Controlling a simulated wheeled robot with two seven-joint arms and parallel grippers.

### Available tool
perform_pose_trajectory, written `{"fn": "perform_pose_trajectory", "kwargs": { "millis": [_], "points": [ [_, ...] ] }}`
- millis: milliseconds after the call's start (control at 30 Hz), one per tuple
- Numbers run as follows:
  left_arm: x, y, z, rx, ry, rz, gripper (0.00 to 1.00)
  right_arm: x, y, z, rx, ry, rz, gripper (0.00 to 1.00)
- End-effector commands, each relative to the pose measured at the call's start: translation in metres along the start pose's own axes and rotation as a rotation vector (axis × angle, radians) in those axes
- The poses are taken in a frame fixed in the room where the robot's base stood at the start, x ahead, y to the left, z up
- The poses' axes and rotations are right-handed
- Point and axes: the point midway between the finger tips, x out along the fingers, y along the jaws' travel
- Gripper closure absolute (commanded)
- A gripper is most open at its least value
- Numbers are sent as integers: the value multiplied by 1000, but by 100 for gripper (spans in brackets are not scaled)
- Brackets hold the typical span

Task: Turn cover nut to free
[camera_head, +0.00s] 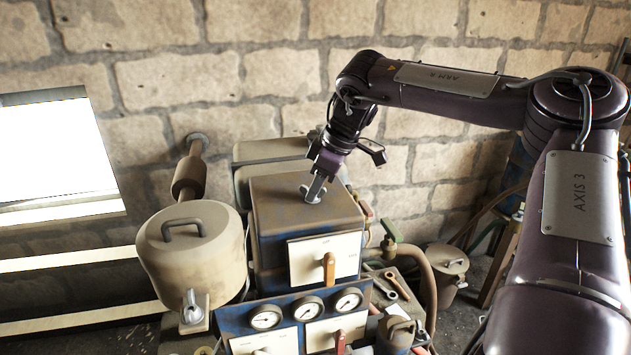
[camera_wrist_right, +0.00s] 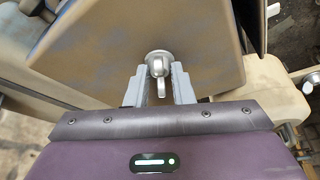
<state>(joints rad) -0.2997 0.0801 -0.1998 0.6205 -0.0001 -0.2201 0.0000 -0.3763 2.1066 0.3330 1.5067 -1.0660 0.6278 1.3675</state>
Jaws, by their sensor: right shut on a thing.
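The cover nut (camera_wrist_right: 158,60) is a small silver wing-shaped nut. It stands on top of the worn tan box cover (camera_head: 277,212) of the engine, and the cover fills the middle of the wrist view (camera_wrist_right: 110,50). My right gripper (camera_head: 315,190) reaches down onto the nut from above. In the wrist view its two grey fingers (camera_wrist_right: 158,78) stand on either side of the nut's wing and are shut on it. In the head view the fingers partly hide the nut. My left gripper is not in view.
A tan round tank (camera_head: 190,250) with a handle stands left of the cover. A panel with three round gauges (camera_head: 307,309) and a plate with an orange lever (camera_head: 329,268) are in front. Wrenches (camera_head: 397,285) and a lidded can (camera_head: 445,272) lie to the right; a stone wall stands behind.

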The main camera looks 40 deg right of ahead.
Motion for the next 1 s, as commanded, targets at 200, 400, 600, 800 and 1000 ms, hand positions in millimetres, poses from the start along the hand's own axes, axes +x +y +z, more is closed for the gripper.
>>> {"fn": "perform_pose_trajectory", "kwargs": {
  "millis": [200, 400, 600, 800, 1000],
  "points": [
    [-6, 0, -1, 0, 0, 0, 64, -1, 3, 0, -178, -3, -70, 100],
    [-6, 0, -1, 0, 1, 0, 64, 0, 4, -1, -311, -3, -125, 100],
    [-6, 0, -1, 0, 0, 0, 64, 0, 4, -1, -401, -2, -163, 100],
    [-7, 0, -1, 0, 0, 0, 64, 0, 4, -1, -448, -1, -182, 100],
    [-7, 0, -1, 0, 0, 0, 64, 0, 4, -1, -461, -1, -187, 100]
  ]
}}
